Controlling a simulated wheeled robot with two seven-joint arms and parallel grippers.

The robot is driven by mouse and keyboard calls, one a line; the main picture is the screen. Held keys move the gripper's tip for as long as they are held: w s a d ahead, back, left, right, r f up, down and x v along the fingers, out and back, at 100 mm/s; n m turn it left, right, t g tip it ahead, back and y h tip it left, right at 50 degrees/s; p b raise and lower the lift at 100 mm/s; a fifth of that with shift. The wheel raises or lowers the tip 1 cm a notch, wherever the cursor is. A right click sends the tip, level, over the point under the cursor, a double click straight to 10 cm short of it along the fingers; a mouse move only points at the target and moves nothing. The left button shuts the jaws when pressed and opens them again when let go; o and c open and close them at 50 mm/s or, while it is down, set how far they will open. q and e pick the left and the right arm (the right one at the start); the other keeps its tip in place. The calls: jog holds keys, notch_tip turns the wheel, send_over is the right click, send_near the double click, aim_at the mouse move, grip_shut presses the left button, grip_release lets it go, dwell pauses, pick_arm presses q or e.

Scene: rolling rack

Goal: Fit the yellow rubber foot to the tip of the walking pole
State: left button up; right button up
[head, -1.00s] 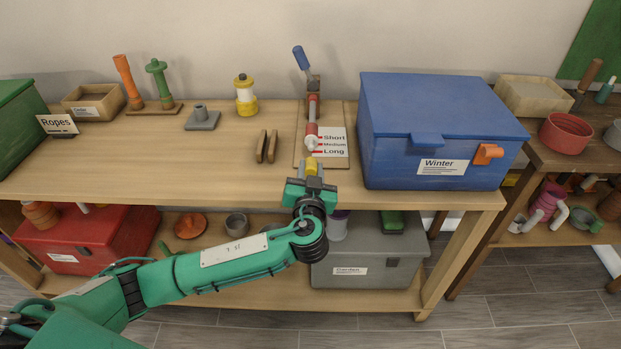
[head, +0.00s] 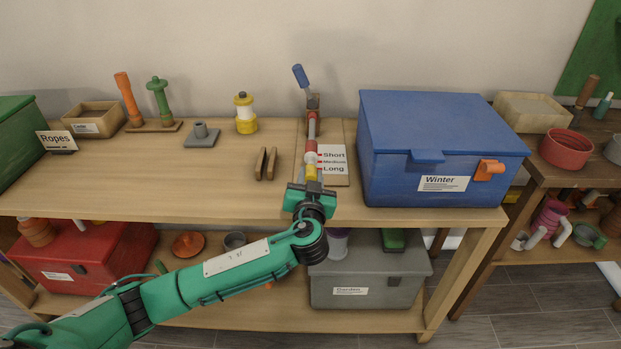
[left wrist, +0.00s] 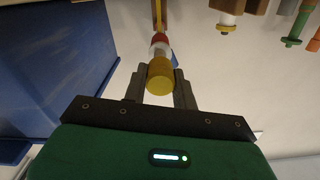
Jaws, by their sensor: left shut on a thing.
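The walking pole (head: 311,128), red and grey with a pale section near its tip, lies in a holder with a blue-handled clamp (head: 301,77) on the bench. Its tip points toward me. My left gripper (head: 312,178) is shut on the yellow rubber foot (head: 311,171), in line with the pole. In the left wrist view the foot (left wrist: 159,78) sits between the two fingers (left wrist: 159,88), with the pole's pale and red end (left wrist: 160,44) directly behind it. Foot and tip appear to meet; how far the foot is on is hidden. My right gripper is not in view.
A blue Winter box (head: 440,145) stands close to the right. A Short/Medium/Long card (head: 333,160) lies beside the pole. Two brown wooden pieces (head: 265,163) and a grey socket block (head: 201,135) are to the left. The bench's front left is clear.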

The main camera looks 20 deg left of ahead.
aim_at(311, 168)
pick_arm(q)
jog(key=shift+f+b, duration=0.1)
jog(key=shift+b, duration=0.65)
dwell(1.2)
jog(key=shift+b+x, duration=0.75)
jog(key=shift+x, duration=1.25)
jog(key=o, duration=1.1)
jog(key=v, duration=1.3)
jog(key=shift+s+b, duration=0.35)
jog(key=shift+s, duration=0.05)
jog(key=shift+d, duration=0.1)
